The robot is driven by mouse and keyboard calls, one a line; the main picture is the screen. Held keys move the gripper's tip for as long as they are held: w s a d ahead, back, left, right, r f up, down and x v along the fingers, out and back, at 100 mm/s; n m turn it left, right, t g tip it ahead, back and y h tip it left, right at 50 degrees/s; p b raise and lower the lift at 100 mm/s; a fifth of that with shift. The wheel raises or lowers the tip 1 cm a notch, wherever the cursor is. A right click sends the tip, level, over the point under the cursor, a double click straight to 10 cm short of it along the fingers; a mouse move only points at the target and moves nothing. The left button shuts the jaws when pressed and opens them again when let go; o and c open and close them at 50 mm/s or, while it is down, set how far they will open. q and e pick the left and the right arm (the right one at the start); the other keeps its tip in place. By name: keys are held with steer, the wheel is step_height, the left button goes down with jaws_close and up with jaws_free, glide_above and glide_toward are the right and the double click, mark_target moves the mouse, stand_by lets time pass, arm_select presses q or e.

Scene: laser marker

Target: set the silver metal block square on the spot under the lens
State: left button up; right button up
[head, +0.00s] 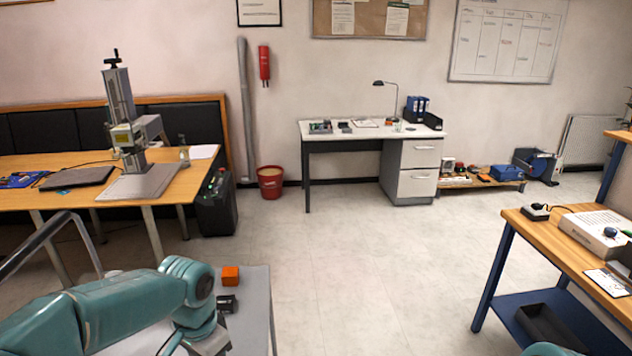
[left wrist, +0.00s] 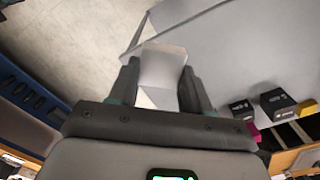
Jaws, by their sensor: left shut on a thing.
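My left gripper (left wrist: 160,84) is shut on the silver metal block (left wrist: 165,66), which shows pale between the two fingers in the left wrist view. In the head view my left arm reaches over the grey table at the lower left, and the block and fingertips cannot be made out there. The laser marker (head: 124,133) stands on the wooden table at the left, its head on a tall column above a grey base plate (head: 140,184). The spot under the lens is too small to tell. My right gripper is out of view.
An orange block (head: 230,275) and a dark block (head: 226,303) lie on the grey table (head: 257,320). A closed laptop (head: 77,177) lies left of the marker. Open floor (head: 340,245) spreads across the middle. A workbench (head: 560,235) stands at the right.

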arm_select(q)
steer(key=n, duration=0.2)
steer(key=w+n, duration=0.1)
steer(key=n, duration=0.1)
steer(key=shift+d+f, duration=0.15)
steer(key=shift+f, duration=0.1)
steer(key=shift+r+n, duration=0.1)
steer(key=shift+n, duration=0.9)
steer(key=s+f, duration=0.3)
steer(key=f, duration=0.1)
steer(key=shift+s+f, duration=0.35)
